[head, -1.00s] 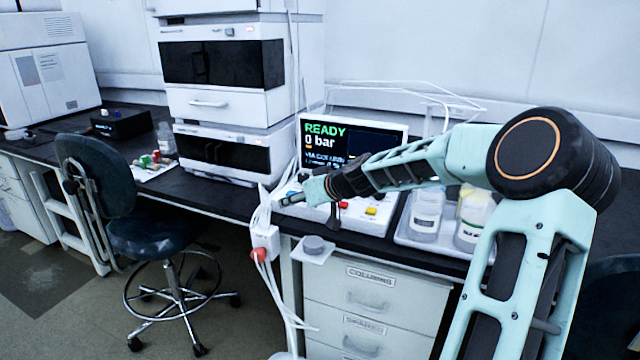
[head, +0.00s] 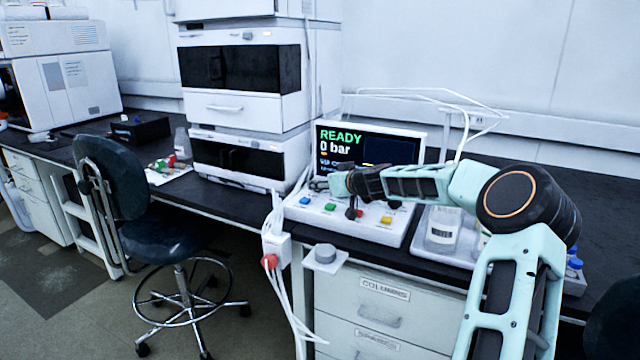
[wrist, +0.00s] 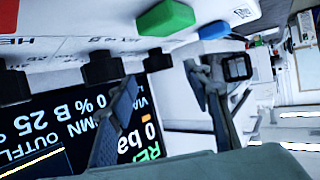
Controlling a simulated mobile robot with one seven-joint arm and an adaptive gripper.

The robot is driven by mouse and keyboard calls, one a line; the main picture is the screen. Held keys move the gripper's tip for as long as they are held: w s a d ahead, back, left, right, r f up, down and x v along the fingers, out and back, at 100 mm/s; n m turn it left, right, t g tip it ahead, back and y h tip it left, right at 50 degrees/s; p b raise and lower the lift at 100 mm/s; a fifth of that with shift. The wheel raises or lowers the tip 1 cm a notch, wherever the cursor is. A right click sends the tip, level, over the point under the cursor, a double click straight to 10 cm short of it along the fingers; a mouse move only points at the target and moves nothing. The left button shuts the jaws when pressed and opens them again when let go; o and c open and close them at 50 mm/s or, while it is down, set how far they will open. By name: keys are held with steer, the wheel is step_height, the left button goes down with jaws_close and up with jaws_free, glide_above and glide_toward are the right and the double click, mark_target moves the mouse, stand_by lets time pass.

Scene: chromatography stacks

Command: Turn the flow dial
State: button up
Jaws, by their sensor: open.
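The white control console (head: 340,228) stands on the bench with a lit screen (head: 368,148) reading READY, 0 bar. Its sloped front has blue (head: 305,201), green (head: 330,207), red and yellow (head: 386,220) buttons. In the wrist view several black dials show, one at the middle (wrist: 156,60) and one to its left (wrist: 100,68); their labels are too cut off to tell which is the flow dial. My gripper (head: 317,185) is open over the console's left part, before the screen. In the wrist view the fingertips (wrist: 160,78) frame the middle dial; contact cannot be told.
A stack of white instruments (head: 240,100) stands left of the console. A tray (head: 425,255) with bottles is to its right. Thin tubes arch above. A stool stands left.

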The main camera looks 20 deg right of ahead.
steer(key=shift+x, duration=1.4)
steer(key=shift+c, duration=0.4)
steer(key=c, duration=1.1)
